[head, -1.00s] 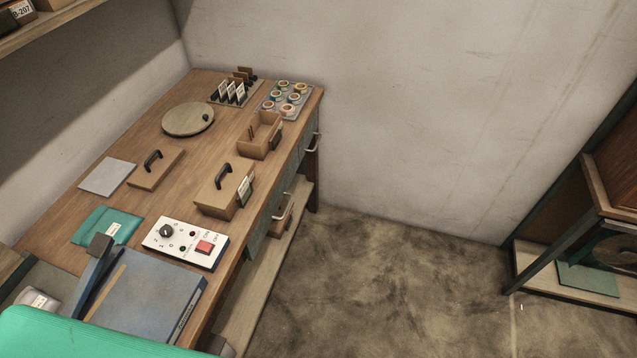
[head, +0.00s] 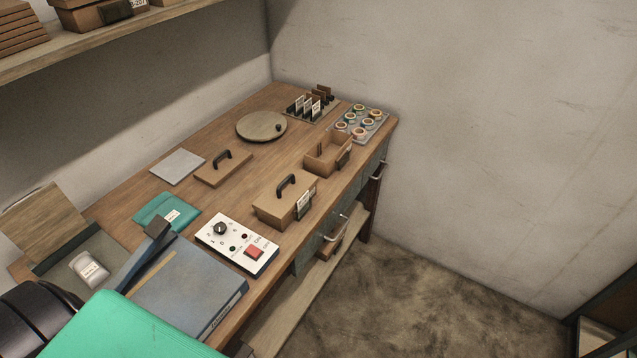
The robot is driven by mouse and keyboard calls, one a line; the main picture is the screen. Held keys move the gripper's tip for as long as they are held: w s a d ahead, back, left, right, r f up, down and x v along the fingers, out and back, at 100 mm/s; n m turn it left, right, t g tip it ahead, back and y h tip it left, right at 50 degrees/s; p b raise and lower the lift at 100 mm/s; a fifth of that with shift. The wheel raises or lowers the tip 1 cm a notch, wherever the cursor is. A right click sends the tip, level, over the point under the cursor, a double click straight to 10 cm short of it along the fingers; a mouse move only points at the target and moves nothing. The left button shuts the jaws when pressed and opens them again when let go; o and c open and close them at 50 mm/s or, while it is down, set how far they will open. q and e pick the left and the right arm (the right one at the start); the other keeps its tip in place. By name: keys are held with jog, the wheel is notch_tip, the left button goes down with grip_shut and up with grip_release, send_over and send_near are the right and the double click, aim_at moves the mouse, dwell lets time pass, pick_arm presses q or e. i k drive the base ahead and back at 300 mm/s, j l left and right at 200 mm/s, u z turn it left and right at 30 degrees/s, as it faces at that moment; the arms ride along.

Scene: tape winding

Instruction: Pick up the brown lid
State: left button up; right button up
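A flat brown lid (head: 212,174) with a black handle lies on the wooden desk, behind the closed box. An open brown box (head: 328,158) stands near the desk's right edge, with its inside showing. A second brown box (head: 272,208) has a similar lid with a black handle on top of it.
The desk (head: 150,198) also bears a round turntable (head: 262,127), a tray of tape rolls (head: 361,122), a grey pad (head: 177,166), a teal pouch (head: 167,210), a control box (head: 237,243) and a blue binder (head: 180,290). A shelf (head: 130,30) overhangs at upper left.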

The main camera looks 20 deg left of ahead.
aim_at(215, 173)
jog(key=u, duration=1.4)
jog(key=i+l+u, duration=0.15)
jog(key=l, duration=0.35)
jog(key=i+l+u, duration=0.15)
jog(key=l, duration=0.4)
jog(key=i+l+u, duration=0.1)
jog(key=i+l, duration=0.15)
jog(key=l, duration=0.3)
jog(key=i+l+u, duration=0.15)
jog(key=l, duration=0.45)
jog(key=i+l+u, duration=0.15)
jog(key=l, duration=0.4)
jog(key=l+u, duration=0.15)
jog(key=l, duration=0.45)
